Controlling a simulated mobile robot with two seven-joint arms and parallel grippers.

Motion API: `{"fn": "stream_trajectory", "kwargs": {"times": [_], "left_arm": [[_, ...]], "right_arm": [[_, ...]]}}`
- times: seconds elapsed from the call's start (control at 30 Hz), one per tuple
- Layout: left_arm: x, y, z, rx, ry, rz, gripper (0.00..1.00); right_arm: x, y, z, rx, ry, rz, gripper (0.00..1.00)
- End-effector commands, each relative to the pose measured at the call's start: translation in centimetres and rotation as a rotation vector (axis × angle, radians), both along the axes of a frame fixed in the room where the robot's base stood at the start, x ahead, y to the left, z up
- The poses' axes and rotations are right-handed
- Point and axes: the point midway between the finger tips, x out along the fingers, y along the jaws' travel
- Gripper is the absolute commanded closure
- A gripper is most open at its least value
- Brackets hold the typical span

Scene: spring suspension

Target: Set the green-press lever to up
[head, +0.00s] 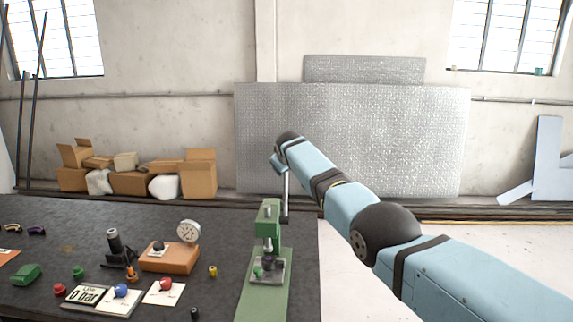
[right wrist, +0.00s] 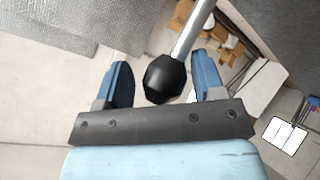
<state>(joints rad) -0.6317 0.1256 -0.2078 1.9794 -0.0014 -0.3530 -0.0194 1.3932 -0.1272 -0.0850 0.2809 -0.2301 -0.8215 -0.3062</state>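The green press (head: 268,225) stands on the right part of the dark table, on a long green base. Its lever (head: 286,195) is a thin grey rod rising upright in the picture beside the press head. The rod's top is hidden at my right gripper (head: 279,163). In the right wrist view the lever's black knob (right wrist: 165,80) sits between the two blue fingers of my right gripper (right wrist: 160,72). The fingers are apart, with a clear gap on the left side of the knob. The right finger is close to it; contact cannot be told. My left gripper is not in view.
The dark table (head: 60,255) holds an orange block with a dial gauge (head: 189,231), a green block (head: 26,274), and several coloured knobs and cards left of the press. Cardboard boxes (head: 198,175) lie by the wall. Floor right of the table is clear.

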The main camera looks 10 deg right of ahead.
Motion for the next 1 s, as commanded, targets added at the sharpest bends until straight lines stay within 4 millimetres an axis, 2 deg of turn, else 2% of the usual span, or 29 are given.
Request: {"fn": "stream_trajectory", "kwargs": {"times": [0.27, 0.47, 0.77, 1.0], "left_arm": [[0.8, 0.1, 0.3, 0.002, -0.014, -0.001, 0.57], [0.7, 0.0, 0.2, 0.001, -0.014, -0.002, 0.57], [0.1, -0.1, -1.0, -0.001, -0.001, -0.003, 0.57], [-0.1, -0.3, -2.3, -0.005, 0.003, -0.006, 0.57]], "right_arm": [[-0.2, 0.2, 0.3, 0.001, -0.002, 0.001, 0.37], [-1.2, 0.4, 1.2, 0.002, -0.005, 0.001, 0.37], [-4.3, 0.7, 3.3, 0.003, -0.004, 0.001, 0.37], [-7.8, 1.1, 6.2, 0.001, -0.005, 0.001, 0.37]]}}
